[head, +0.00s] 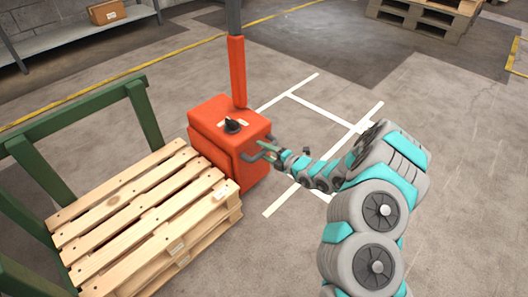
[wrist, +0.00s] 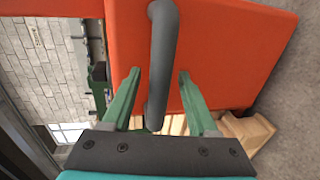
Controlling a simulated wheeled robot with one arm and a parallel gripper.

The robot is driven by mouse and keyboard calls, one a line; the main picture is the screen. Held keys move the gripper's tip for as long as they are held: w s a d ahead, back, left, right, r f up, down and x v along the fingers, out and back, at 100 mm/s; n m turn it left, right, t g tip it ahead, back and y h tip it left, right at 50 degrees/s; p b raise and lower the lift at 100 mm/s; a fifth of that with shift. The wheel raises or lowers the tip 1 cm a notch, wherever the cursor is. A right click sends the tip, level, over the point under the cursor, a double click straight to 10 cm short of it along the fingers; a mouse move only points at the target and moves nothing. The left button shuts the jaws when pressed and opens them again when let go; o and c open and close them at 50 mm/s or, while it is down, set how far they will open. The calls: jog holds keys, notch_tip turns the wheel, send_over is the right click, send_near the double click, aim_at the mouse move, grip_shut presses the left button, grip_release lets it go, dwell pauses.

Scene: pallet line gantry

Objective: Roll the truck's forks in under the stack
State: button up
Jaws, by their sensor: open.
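The orange truck (head: 225,140) stands upright at the right end of the stack, close against it; its forks cannot be seen. The stack (head: 150,210) is of wooden pallets, and its edge shows behind the truck in the wrist view (wrist: 248,128). A dark grey handle (wrist: 163,50) sticks out from the truck's orange face. My gripper (head: 277,152) is at this handle, on the truck's right side. In the wrist view my gripper (wrist: 158,76) is open, with its green fingers on either side of the handle and visible gaps to it.
A green frame (head: 143,108) stands along the stack's back and left. White floor lines (head: 325,113) mark the bare floor behind my arm. A shelf with a cardboard box (head: 106,12) is at the back left; more pallets (head: 425,18) stand at the back right.

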jog(key=shift+d, duration=0.1)
jog(key=v, duration=0.7)
jog(key=shift+s+d, duration=0.25)
